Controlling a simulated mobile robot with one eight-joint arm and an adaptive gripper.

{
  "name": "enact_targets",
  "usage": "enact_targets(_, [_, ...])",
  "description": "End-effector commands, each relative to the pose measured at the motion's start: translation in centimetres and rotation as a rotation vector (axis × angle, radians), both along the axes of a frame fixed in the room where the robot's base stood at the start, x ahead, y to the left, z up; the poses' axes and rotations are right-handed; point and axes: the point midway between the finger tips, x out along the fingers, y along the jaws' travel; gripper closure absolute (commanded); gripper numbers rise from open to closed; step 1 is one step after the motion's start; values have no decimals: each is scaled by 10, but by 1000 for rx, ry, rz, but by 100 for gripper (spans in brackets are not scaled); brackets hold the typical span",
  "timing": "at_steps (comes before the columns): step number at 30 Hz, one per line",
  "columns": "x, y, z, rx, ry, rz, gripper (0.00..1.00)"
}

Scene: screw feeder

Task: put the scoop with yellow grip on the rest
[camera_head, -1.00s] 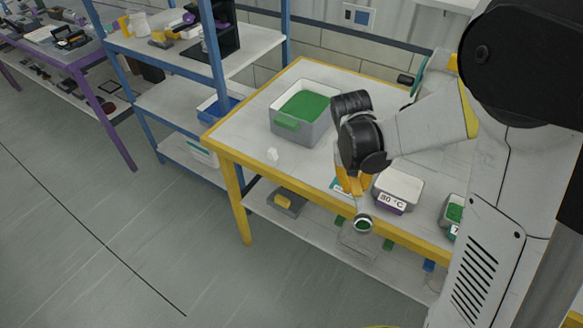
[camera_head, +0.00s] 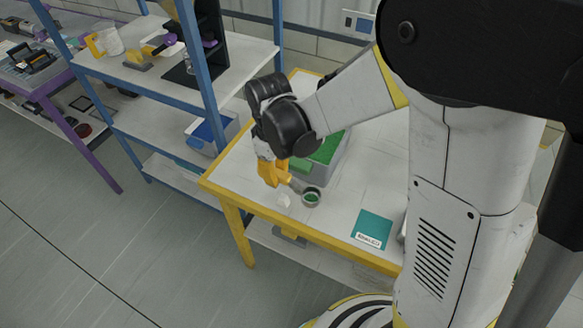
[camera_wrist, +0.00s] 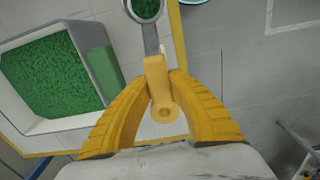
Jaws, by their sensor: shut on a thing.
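The scoop with the yellow grip is in my gripper (camera_head: 277,178). Its round metal bowl (camera_head: 311,196) holds green material and is above the table's front left part, in front of the green-filled bin. In the wrist view, my gripper (camera_wrist: 162,85) has its yellow fingers closed on the scoop's yellow grip (camera_wrist: 157,78). The grey shaft and bowl (camera_wrist: 146,8) point to the top of the picture. A small white block (camera_head: 284,200) sits on the table just below the scoop in the head view. I cannot tell which thing is the rest.
The grey bin of green material (camera_wrist: 88,45) is beside my gripper, partly hidden by my arm in the head view. A teal labelled mat (camera_head: 372,229) lies on the yellow-edged table (camera_head: 335,222). A blue-post shelf (camera_head: 150,100) stands to the left. The table between scoop and mat is clear.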

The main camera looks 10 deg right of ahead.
Motion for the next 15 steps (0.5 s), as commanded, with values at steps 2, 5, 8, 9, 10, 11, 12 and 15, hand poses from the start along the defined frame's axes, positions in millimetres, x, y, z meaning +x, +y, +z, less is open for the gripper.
enact_targets(2, [-2,4,2,5,2,26,100])
enact_targets(5, [-2,5,2,8,2,39,100])
enact_targets(8, [-2,5,2,8,2,39,100])
enact_targets(9, [-2,5,2,8,2,39,100])
enact_targets(10, [-2,5,2,8,2,38,100])
enact_targets(11, [-2,5,2,8,2,38,100])
enact_targets(12, [-2,5,2,8,2,38,100])
enact_targets(15, [-2,5,2,7,3,37,100])
